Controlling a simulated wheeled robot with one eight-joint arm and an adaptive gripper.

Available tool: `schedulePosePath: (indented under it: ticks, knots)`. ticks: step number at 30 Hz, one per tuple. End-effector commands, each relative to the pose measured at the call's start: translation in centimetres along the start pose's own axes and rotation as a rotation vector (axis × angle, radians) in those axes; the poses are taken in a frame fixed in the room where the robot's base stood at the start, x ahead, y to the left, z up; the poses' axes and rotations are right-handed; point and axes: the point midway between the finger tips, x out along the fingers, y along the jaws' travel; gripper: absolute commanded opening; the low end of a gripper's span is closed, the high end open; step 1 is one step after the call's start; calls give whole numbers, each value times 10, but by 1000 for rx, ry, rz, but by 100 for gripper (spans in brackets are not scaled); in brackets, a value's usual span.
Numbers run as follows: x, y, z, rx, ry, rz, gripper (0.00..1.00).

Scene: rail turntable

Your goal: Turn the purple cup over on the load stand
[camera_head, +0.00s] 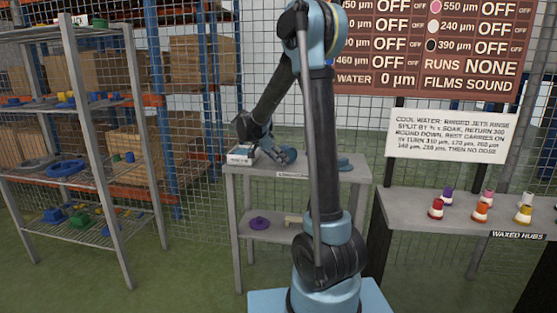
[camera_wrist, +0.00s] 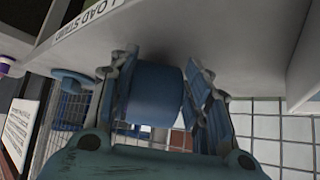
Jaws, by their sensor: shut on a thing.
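My gripper (camera_head: 274,152) is over the left half of the load stand (camera_head: 330,175). In the wrist view my gripper (camera_wrist: 165,95) is shut on a blue, round-sided thing (camera_wrist: 155,93), which looks cup-like and is close to or touching the stand top (camera_wrist: 215,38); contact is unclear. The blue thing (camera_head: 289,155) also shows in the head view. No purple cup is clear on the stand top. A low purple thing (camera_head: 259,223) lies on the stand's lower shelf; I cannot tell whether it is a cup.
A flat blue piece (camera_head: 343,163) is on the stand's right side. A small white-labelled block (camera_head: 240,156) is at its left edge. Waxed hubs, one purple-topped (camera_head: 447,194), stand on the right table (camera_head: 410,205). A wire rack (camera_head: 75,170) stands left.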

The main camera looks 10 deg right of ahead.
Motion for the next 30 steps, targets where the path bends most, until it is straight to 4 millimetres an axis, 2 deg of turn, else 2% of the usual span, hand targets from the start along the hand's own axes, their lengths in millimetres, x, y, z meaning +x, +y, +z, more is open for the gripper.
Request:
schedulePosePath:
  ticks: [15, 16, 19, 30]
  knots:
    - [4, 0, 4, 0, 0, 0, 13]
    - [4, 0, 4, 0, 0, 0, 47]
    - [4, 0, 4, 0, 0, 0, 68]
    - [3, 0, 5, -1, 0, -1, 68]
